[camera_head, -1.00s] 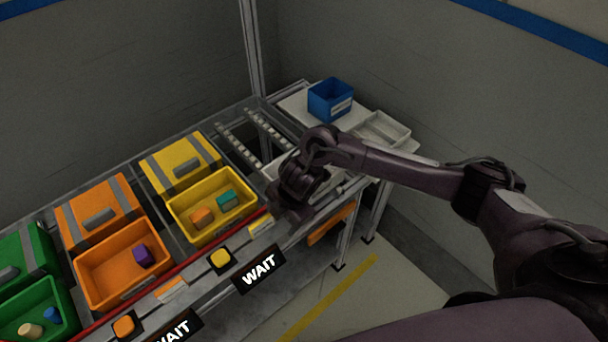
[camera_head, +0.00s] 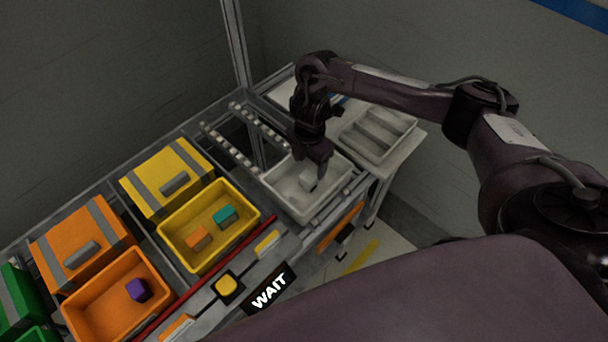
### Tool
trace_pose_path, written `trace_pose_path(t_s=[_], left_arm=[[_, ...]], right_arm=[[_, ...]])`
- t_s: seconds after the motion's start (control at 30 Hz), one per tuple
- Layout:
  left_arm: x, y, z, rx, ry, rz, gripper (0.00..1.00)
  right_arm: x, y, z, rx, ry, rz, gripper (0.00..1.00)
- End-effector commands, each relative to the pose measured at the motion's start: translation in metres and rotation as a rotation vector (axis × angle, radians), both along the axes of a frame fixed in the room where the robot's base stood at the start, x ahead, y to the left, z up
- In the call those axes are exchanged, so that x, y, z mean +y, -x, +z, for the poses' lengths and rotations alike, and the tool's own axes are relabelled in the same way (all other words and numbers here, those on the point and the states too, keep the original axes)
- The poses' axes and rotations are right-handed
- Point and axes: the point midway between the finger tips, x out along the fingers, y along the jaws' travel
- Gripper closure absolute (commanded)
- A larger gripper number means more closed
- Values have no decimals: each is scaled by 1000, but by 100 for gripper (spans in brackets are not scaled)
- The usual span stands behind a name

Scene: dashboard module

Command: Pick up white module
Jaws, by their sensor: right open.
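The white module (camera_head: 307,181) is a small pale block lying in the white bin (camera_head: 287,205) at the right end of the bench. My right gripper (camera_head: 317,167) points down over this bin, right at the module, with its fingers apart. The fingers partly cover the module, and I cannot tell whether they touch it. My left gripper is not in view.
A yellow bin (camera_head: 183,258) left of the white bin holds an orange block (camera_head: 198,238) and a teal block (camera_head: 225,215). An orange bin (camera_head: 88,309) holds a purple block (camera_head: 138,289). A white divided tray (camera_head: 381,133) stands at the right. Rollers (camera_head: 230,147) lie behind.

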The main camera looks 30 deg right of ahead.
Motion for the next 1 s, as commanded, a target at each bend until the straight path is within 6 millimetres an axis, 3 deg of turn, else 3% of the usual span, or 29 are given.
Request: trace_pose_path(t_s=[0.2, 0.3, 0.5, 0.7, 1.0], left_arm=[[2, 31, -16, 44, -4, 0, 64], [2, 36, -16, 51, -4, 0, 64], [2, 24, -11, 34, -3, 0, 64], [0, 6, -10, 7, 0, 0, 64], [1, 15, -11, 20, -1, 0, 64]], right_arm=[[4, 2, -32, 4, -3, -1, 35], [5, 2, -45, 4, -1, 0, 35], [4, 0, -61, 0, 1, 0, 35], [4, 0, -62, -1, 1, 1, 35], [4, 0, -61, -1, 1, 1, 71]])
